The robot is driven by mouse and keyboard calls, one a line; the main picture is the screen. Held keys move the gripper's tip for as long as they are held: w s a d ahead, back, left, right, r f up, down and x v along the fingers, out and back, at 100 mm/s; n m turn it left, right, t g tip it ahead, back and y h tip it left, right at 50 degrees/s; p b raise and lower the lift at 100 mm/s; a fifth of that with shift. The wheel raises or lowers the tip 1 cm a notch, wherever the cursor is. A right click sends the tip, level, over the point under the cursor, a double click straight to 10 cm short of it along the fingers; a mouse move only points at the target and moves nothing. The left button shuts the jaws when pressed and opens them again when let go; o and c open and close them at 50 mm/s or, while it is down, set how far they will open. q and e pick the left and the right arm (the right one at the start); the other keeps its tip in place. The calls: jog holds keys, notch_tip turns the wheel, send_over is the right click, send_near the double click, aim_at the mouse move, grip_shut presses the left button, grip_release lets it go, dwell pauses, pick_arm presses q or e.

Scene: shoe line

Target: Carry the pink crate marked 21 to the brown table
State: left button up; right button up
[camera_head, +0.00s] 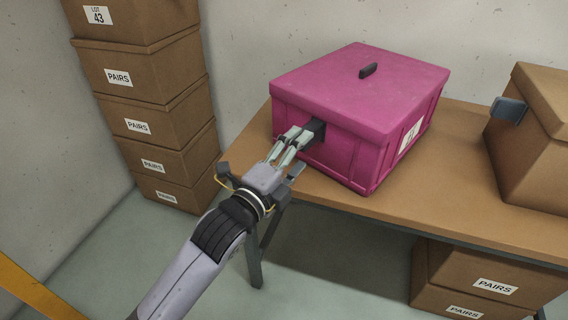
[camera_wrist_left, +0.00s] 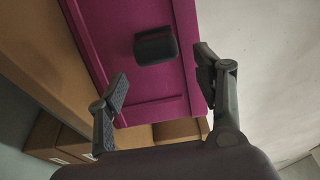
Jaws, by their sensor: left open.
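The pink crate (camera_head: 350,95) stands lidded on the brown table (camera_head: 465,215), near its left end. A white label, hard to read at this angle, is on its right-hand front side, and a dark handle block juts from its left-hand side. My left gripper (camera_head: 300,140) is at that handle, open. In the left wrist view the crate's pink side (camera_wrist_left: 160,95) and the dark handle (camera_wrist_left: 156,46) show between and beyond the open fingers of my left gripper (camera_wrist_left: 160,80), with a visible gap on both sides. My right gripper is not in view.
A brown carton (camera_head: 535,135) with a dark handle stands at the table's right. Cartons marked PAIRS (camera_head: 480,280) sit below the table. A tall carton stack (camera_head: 150,110) stands at the left by the wall. Bare tabletop lies between crate and carton.

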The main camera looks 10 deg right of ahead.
pick_arm(q)
jog(key=v, duration=0.5)
jog(key=a+f+n+g+y, duration=0.1)
jog(key=a+f+n+y, duration=0.55)
jog(key=f, duration=0.75)
jog(key=a+f+n+g+y, duration=0.1)
jog(key=a+f+n+y, duration=0.2)
jog(key=a+f+n, duration=0.85)
jog(key=s+a+f+n+g+y, duration=0.1)
jog(key=s+a+f+n+g, duration=0.1)
jog(key=s+a+f, duration=0.2)
jog(key=s+a+f+n+g+y, duration=0.1)
jog(key=s+a+f+n+g, duration=0.2)
jog(key=s+f, duration=0.8)
jog(key=s+a+f+n+g+y, duration=0.2)
jog(key=s+a+f, duration=0.4)
jog(key=s+f, duration=0.2)
jog(key=shift+a+f+n, duration=0.2)
jog(key=shift+a+n, duration=0.05)
jog(key=shift+n, duration=0.15)
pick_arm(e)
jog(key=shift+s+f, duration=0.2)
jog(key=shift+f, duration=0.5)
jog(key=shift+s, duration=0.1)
